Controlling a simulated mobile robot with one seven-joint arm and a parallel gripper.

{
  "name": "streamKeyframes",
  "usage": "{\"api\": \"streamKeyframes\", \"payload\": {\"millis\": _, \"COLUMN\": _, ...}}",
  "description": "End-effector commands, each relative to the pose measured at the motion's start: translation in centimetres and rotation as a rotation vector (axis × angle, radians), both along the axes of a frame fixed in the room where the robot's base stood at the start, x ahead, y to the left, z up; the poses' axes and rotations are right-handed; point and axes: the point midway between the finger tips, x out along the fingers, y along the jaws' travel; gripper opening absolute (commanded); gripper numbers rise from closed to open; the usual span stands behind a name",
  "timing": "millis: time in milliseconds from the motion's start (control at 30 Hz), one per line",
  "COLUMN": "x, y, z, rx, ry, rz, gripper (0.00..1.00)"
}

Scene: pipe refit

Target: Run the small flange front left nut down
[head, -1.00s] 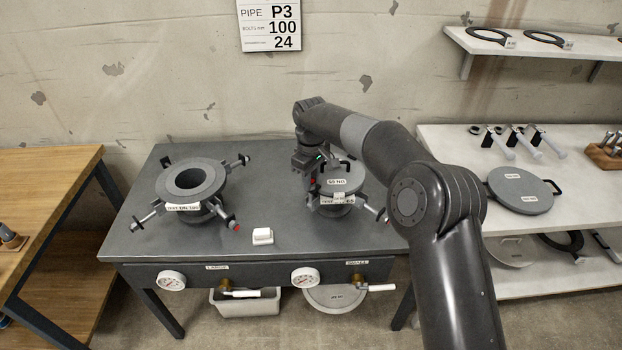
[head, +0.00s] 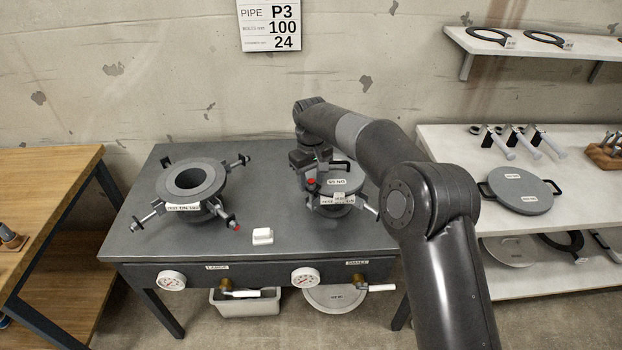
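The small flange (head: 338,206) stands at the right of the dark test table, with a labelled round cover (head: 346,190) with a black handle on top. A swing bolt (head: 366,208) sticks out at its front right. My gripper (head: 311,182) is at the left side of the small flange, by its front left. A red part (head: 311,182) shows at its end; I cannot tell if it belongs to the nut or to the gripper. The fingers and the front left nut are too small and covered to make out.
The large flange (head: 190,182), uncovered with swing bolts spread out, stands at the table's left. A small white block (head: 262,236) lies between the flanges. Gauges (head: 305,278) and valves line the table's front. A shelf (head: 450,150) with tools and a lid is at right.

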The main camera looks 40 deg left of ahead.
Motion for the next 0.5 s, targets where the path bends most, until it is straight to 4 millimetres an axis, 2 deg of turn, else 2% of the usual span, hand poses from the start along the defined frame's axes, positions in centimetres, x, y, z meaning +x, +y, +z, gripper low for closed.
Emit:
{"api": "streamKeyframes", "payload": {"millis": 267, "x": 0.0, "y": 0.0, "z": 0.2, "rx": 0.0, "ry": 0.0, "rz": 0.0, "gripper": 0.44}}
{"api": "streamKeyframes", "payload": {"millis": 367, "x": 0.0, "y": 0.0, "z": 1.2, "rx": 0.001, "ry": 0.0, "rz": 0.0, "gripper": 0.44}}
{"api": "streamKeyframes", "payload": {"millis": 500, "x": 0.0, "y": 0.1, "z": 3.9, "rx": 0.003, "ry": -0.002, "rz": 0.001, "gripper": 0.44}}
